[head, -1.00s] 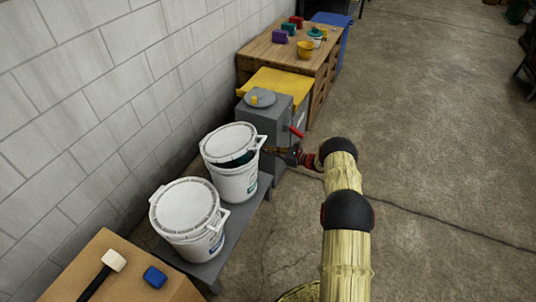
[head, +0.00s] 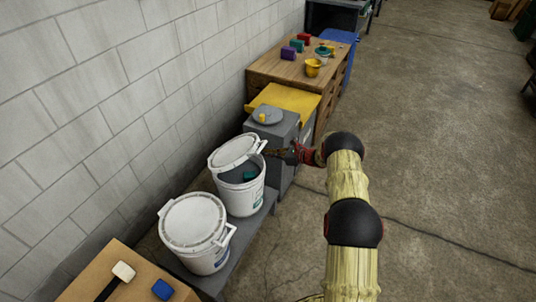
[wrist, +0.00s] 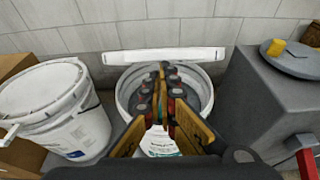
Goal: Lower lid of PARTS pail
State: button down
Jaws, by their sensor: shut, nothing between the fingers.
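The far white pail (head: 243,198) stands on a low grey bench, with its white lid (head: 236,151) raised and tilted on the wall side. A teal object (head: 250,176) shows inside its dark opening. The pail's label is too small to read. In the wrist view, the lid (wrist: 164,56) is seen nearly edge-on behind the open pail (wrist: 207,88). My gripper (head: 268,152) is shut and empty at the lid's right edge in the head view. In the wrist view, my gripper (wrist: 163,72) covers much of the pail's mouth, below the lid's edge; contact cannot be told.
A second white pail (head: 209,259) with its lid on stands nearer on the bench (head: 246,237). A grey cabinet (head: 278,133) stands just beyond the far pail. A block wall (head: 110,90) closes the left side. Open floor (head: 440,130) lies to the right.

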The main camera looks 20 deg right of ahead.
jog(key=s+d, duration=0.7)
jog(key=s, duration=0.2)
jog(key=shift+f, duration=0.25)
jog(key=shift+s, duration=0.1)
